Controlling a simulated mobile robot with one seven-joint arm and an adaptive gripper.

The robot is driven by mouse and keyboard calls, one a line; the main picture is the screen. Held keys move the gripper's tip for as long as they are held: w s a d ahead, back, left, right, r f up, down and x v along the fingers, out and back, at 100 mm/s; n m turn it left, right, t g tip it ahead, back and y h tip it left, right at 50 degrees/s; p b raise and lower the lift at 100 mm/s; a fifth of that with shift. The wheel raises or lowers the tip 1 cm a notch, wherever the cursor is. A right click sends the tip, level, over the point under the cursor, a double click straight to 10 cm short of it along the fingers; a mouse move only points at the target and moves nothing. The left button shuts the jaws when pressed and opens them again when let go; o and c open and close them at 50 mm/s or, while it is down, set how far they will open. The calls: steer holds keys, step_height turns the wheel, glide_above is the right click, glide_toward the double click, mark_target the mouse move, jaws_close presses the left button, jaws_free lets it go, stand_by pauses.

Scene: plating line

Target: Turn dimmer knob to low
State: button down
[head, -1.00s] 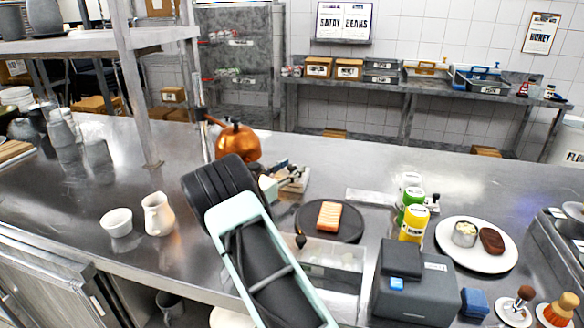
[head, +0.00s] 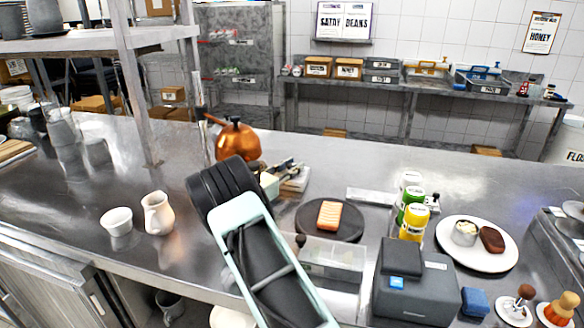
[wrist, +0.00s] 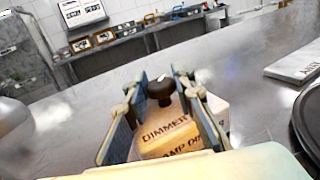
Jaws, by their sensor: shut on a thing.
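The dimmer is a pale box (wrist: 172,140) lettered "DIMMER", with "LAMP DIM" partly readable below, and a dark round knob (wrist: 161,88) on top. My gripper (wrist: 166,90) has one finger on each side of the knob in the wrist view and is closed on it. The knob's pointer and setting cannot be read.
A copper kettle (head: 237,143) stands just behind my wrist. A dark round plate (head: 345,231) with an orange block (head: 330,215) and a clear bin (head: 333,258) are to the right. A white jug (head: 157,213) and bowl (head: 117,222) stand left.

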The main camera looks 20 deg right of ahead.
mark_target(288, 167)
steer(key=shift+w+m+g+h+b, duration=0.1)
steer(key=shift+m+g+h+b, duration=1.05)
steer(key=shift+g, duration=0.55)
steer(key=shift+r+m+y, duration=0.1)
steer(key=shift+m+y, duration=0.15)
steer(key=c, duration=1.7)
jaws_free()
steer(key=shift+o, duration=0.2)
steer(key=v, duration=0.7)
steer(key=shift+a, duration=0.3)
steer(key=shift+d+g, duration=0.1)
steer(key=shift+g, duration=0.2)
